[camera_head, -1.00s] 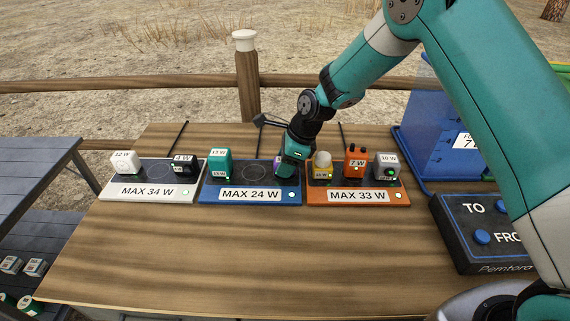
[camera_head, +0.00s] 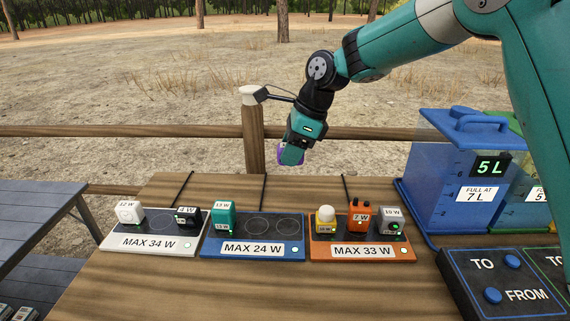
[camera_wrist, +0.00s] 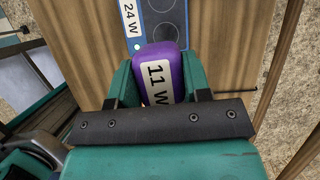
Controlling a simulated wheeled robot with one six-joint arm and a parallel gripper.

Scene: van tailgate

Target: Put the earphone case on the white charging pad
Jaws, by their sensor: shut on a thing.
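My gripper (camera_head: 291,158) is shut on a rounded purple case (camera_wrist: 162,62) labelled 11 W, which looks like the earphone case. It holds the case high above the table's far edge, behind the blue pad. In the head view the case (camera_head: 282,155) is mostly hidden by the fingers. The white charging pad (camera_head: 160,223), marked MAX 34 W, lies at the left of the table. A white 12 W device (camera_head: 130,212) stands on its left spot and a dark 4 W device (camera_head: 187,216) on its right. Its middle ring is empty.
The blue MAX 24 W pad (camera_head: 240,246) bears a teal 13 W device (camera_head: 223,216) and two empty rings. The orange MAX 33 W pad (camera_head: 335,250) holds three devices. Blue tank (camera_head: 450,190) and button box (camera_head: 490,285) stand right. The table front is clear.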

